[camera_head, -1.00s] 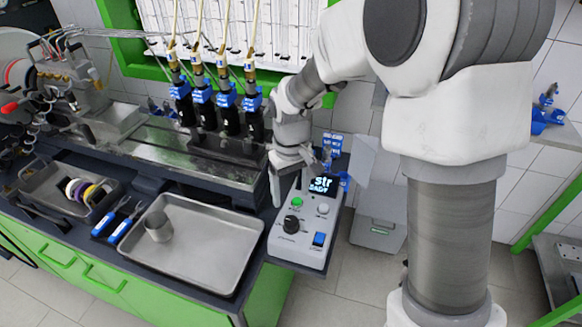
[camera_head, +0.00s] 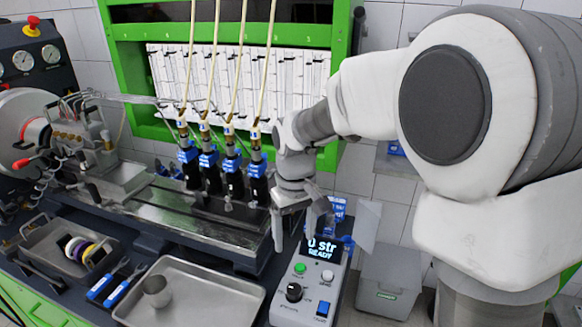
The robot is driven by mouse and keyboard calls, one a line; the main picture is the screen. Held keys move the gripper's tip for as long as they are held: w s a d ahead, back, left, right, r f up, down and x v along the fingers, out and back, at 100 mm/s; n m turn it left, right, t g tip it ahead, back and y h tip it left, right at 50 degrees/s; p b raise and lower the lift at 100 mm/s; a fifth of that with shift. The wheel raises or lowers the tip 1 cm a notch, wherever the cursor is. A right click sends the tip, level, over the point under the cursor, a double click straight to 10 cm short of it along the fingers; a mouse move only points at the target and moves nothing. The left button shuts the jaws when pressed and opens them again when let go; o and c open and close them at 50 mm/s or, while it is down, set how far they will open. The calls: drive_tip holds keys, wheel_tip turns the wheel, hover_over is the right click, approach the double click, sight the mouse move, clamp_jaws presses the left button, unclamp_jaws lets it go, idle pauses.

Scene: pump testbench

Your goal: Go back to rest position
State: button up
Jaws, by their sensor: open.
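My gripper (camera_head: 292,226) hangs at the end of my bent arm, fingers pointing down, just above and left of the control box's display. The fingers look apart with nothing between them. The control box (camera_head: 308,285) has a green button, a white button, a black knob and a blue switch. Its lit display (camera_head: 321,248) reads "0 str" and "READY". My arm covers the right part of the picture, and the wrist hides a bit of the bench behind the box.
Several blue and black injectors (camera_head: 209,170) stand upright left of my gripper. A grey bin (camera_head: 388,280) stands right of the control box.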

drive_tip(key=s+d+r+m+t, duration=0.2)
drive_tip(key=s+d+r, duration=0.3)
drive_tip(key=s, duration=0.4)
drive_tip(key=s+d+r+m+t, duration=0.3)
drive_tip(key=s+d+r, duration=0.3)
drive_tip(key=s+d, duration=0.1)
drive_tip(key=shift+s, duration=0.9)
drive_tip(key=shift+s+d+f+t, duration=0.15)
drive_tip(key=shift+s+d+t, duration=0.15)
drive_tip(key=shift+s, duration=0.1)
drive_tip(key=shift+c, duration=0.2)
drive_tip(key=c, duration=0.4)
drive_tip(key=shift+a, duration=0.2)
